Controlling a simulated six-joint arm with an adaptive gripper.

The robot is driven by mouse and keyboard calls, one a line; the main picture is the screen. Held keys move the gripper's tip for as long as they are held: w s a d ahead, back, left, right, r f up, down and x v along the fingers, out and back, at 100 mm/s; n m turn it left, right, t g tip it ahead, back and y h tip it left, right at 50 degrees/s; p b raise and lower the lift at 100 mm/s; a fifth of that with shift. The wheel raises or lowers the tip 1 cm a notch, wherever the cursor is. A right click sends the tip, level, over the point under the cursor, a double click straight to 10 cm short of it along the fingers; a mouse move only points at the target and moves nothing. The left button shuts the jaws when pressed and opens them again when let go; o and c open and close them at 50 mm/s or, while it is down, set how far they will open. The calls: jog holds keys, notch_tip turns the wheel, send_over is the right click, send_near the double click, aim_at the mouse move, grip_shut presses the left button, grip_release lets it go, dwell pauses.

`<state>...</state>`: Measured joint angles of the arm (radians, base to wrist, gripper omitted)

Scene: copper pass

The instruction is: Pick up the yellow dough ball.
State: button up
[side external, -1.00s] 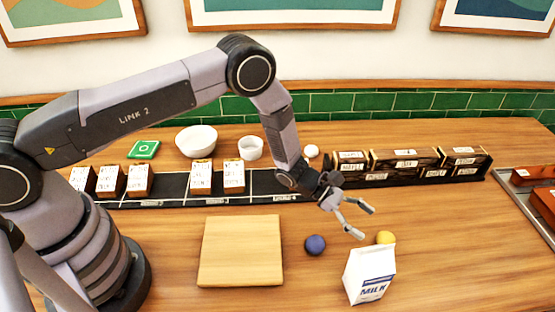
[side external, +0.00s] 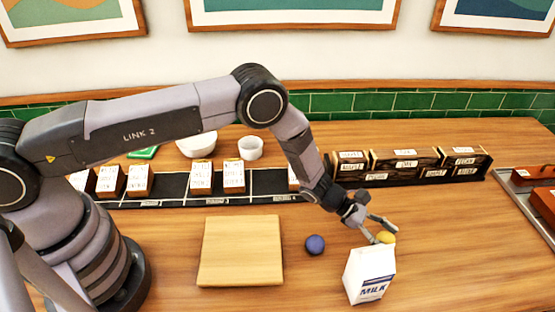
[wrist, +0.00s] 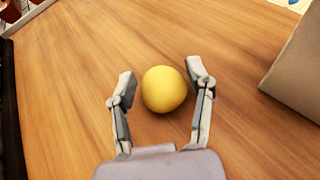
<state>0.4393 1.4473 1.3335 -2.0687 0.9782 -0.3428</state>
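The yellow dough ball (side external: 386,237) sits on the wooden counter behind the milk carton, which hides its lower part in the side view. In the wrist view the yellow dough ball (wrist: 164,89) lies between the two fingertips, with a small gap on each side. My gripper (side external: 382,230) is open and low at the ball; it also shows in the wrist view (wrist: 160,82). The fingers do not appear to touch the ball.
The milk carton (side external: 369,275) stands just in front of the ball. A purple ball (side external: 315,245) and a cutting board (side external: 240,252) lie to the left. Dark labelled boxes (side external: 405,165) line the back. The counter right of the carton is clear.

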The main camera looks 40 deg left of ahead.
jog(key=c, duration=0.7)
jog(key=shift+r, duration=0.1)
